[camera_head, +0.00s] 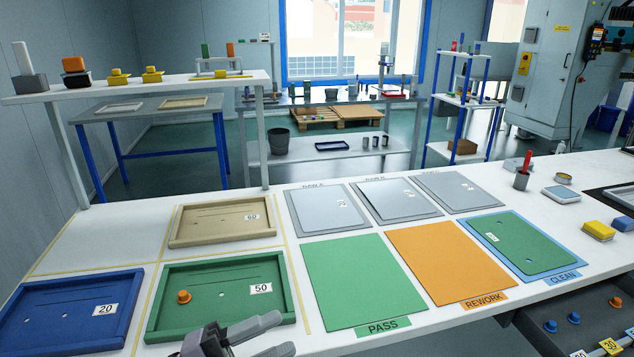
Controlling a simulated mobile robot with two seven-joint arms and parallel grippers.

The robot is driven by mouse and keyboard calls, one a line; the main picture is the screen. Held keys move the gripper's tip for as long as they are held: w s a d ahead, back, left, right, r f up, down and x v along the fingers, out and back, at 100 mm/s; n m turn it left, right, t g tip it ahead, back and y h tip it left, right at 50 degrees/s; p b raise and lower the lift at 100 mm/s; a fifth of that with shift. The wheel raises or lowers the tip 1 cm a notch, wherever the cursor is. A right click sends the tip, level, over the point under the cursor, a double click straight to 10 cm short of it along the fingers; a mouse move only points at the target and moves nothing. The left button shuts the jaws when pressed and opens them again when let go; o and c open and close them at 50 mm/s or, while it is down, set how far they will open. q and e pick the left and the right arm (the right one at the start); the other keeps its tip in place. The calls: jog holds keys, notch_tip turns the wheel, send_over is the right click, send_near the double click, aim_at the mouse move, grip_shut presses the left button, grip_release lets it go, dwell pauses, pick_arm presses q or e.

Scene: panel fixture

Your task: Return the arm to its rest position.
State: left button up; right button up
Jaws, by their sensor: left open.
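My left gripper (278,334) shows at the bottom edge of the head view, with its two grey fingers apart and nothing seen between them. It is in front of the green fixture tray (160,333) labelled 50, near that tray's lower right corner. Most of my left arm is outside the view. My right gripper does not show.
The green tray holds an orange knob (184,297). A blue tray (128,310) is left of it, and a tan tray (272,231) behind. Green PASS (355,278) and orange REWORK (440,262) mats lie to the right. A raised shelf (150,88) stands at the back left.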

pick_arm(q)
jog(key=a+f+n+t+y, duration=0.95)
jog(key=f+n+y, duration=0.3)
jog(key=n, duration=0.65)
jog(key=s+a+f+n+g+y, duration=0.2)
jog(key=s+f+g, duration=0.1)
jog(key=s+f, duration=0.3)
jog(key=s+a+f+n+g+y, duration=0.2)
jog(key=s+f+n+g, duration=0.1)
jog(key=s+f, duration=0.3)
jog(key=shift+f+y, duration=0.2)
jog(key=shift+y, duration=0.15)
jog(key=shift+g, duration=0.25)
